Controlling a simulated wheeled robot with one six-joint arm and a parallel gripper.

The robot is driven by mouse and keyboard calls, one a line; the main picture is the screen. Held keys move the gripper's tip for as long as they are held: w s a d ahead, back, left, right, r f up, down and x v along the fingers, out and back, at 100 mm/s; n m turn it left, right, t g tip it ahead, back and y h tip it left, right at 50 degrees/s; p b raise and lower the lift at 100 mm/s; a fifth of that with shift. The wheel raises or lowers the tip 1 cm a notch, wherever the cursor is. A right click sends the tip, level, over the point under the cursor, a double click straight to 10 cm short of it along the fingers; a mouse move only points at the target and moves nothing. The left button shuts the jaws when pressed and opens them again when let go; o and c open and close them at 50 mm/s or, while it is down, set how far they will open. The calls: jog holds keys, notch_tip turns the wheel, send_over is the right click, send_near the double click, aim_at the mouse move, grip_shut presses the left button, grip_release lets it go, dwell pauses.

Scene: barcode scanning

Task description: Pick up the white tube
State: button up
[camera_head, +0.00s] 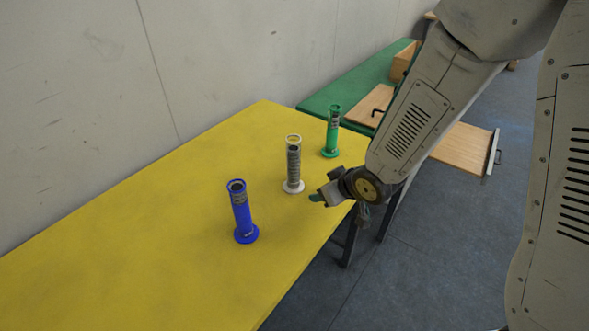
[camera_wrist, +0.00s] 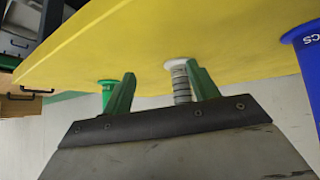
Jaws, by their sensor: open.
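The white tube (camera_head: 293,165) stands upright on the yellow table, between a blue tube (camera_head: 241,212) and a green tube (camera_head: 332,132). It has a white round base and a grey banded body. My gripper (camera_head: 318,198) is just right of and below the white tube in the head view, over the table's right edge. In the wrist view my gripper (camera_wrist: 158,92) is open, with two green fingers apart and nothing between them. The white tube (camera_wrist: 180,84) shows there behind the right finger, partly hidden. The green tube (camera_wrist: 107,92) is by the left finger and the blue tube (camera_wrist: 304,60) at the right edge.
The yellow table (camera_head: 150,230) is bare at left and front. A green table (camera_head: 350,80) behind it carries a wooden box (camera_head: 403,62). A wooden board or drawer (camera_head: 465,148) with a handle is at the right. A grey wall (camera_head: 80,90) runs along the left.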

aim_at(289, 158)
jog(key=w+a+r+t+y, duration=0.1)
jog(key=r, duration=0.1)
jog(key=a+r+t+y, duration=0.1)
jog(key=a+r+y, duration=0.1)
jog(key=w+a+r+n+t+y, duration=0.1)
jog(key=a+r, duration=0.1)
jog(key=shift+w+a, duration=0.25)
jog(key=shift+w, duration=0.1)
jog(key=shift+w+a+r+y, duration=0.15)
jog(key=shift+w+a+y, duration=0.05)
jog(key=shift+y, duration=0.1)
jog(key=x, duration=0.7)
jog(key=shift+w+d, duration=0.3)
jog(key=shift+w, duration=0.05)
grip_shut()
